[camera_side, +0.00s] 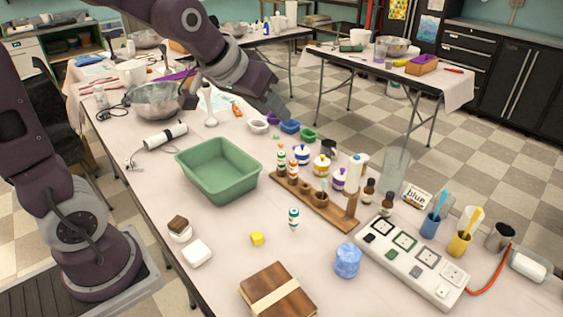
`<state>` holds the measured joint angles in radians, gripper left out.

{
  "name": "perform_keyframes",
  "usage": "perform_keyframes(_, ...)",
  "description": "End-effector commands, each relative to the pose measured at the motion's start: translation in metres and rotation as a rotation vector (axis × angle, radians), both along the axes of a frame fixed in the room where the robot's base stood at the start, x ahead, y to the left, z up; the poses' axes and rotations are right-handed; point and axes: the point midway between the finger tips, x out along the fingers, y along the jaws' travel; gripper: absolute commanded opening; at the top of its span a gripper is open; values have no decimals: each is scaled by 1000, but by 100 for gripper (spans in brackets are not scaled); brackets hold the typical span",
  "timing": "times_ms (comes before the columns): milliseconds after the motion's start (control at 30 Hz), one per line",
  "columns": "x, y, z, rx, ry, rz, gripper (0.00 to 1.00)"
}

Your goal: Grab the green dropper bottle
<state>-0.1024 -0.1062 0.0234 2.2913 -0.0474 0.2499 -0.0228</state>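A small white dropper bottle with green bands (293,218) stands upright on the table, in front of the wooden rack (338,214). Other small white bottles (282,162) stand in the left part of the rack; some show orange or red and green marks, too small to read. My gripper (281,114) is high over the far part of the table, behind the rack and well away from the green-banded bottle. Its fingers are too small and dark to tell if they are open, and I see nothing held in it.
A green basin (218,170) is left of the rack. Lidded white jars (321,165) and a pump bottle (356,173) stand behind it. Bare table surrounds the green-banded bottle.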

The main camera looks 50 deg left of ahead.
Motion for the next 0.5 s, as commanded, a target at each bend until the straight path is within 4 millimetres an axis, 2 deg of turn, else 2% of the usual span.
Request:
perform_keyframes(33,38,17,-20,0,-19,42,37)
perform_keyframes(100,90,45,-47,10,-82,101,37)
perform_keyframes(167,128,71,-78,26,-134,151,37)
perform_keyframes(233,162,103,-120,52,-195,207,37)
perform_keyframes(300,185,135,-168,87,-253,256,37)
perform_keyframes(367,194,158,-209,119,-301,292,37)
perform_keyframes(400,195,172,-234,140,-330,312,37)
perform_keyframes(500,191,193,-279,182,-387,342,37)
